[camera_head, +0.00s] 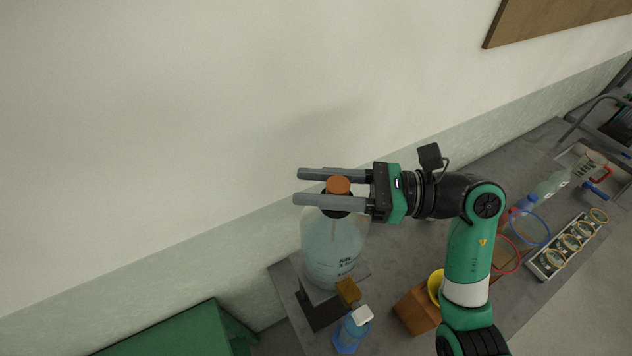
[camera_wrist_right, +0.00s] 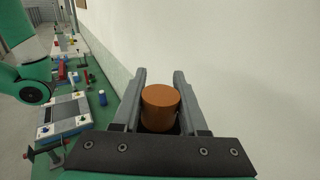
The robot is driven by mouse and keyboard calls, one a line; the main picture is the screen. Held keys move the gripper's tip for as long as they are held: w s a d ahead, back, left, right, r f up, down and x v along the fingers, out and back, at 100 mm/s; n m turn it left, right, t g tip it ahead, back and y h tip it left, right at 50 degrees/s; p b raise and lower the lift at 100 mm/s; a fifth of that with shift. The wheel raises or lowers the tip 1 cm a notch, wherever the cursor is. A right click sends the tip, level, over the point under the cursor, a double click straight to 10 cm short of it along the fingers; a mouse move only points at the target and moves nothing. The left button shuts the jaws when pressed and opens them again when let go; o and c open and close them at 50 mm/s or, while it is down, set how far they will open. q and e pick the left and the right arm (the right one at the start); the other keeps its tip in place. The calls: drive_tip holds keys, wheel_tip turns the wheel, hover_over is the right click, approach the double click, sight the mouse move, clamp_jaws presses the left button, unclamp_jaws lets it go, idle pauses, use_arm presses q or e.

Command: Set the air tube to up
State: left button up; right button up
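A large clear bottle (camera_head: 331,252) with printed writing stands on a dark stand, with pale bluish liquid in it. An orange cap (camera_head: 338,186) sits at its top above a dark collar. A thin upright line shows inside the bottle below the cap; it may be the air tube, but its lower end is unclear. My right gripper (camera_head: 300,187) reaches in from the right, one finger on each side of the orange cap. My left gripper is not in view.
Several rings, a tray (camera_head: 565,250) and bottles lie at right. The wall (camera_head: 180,120) is behind; a green bench (camera_head: 175,335) is at lower left.

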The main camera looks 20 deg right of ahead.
clamp_jaws()
drive_tip(key=shift+r, duration=0.1)
idle(0.9)
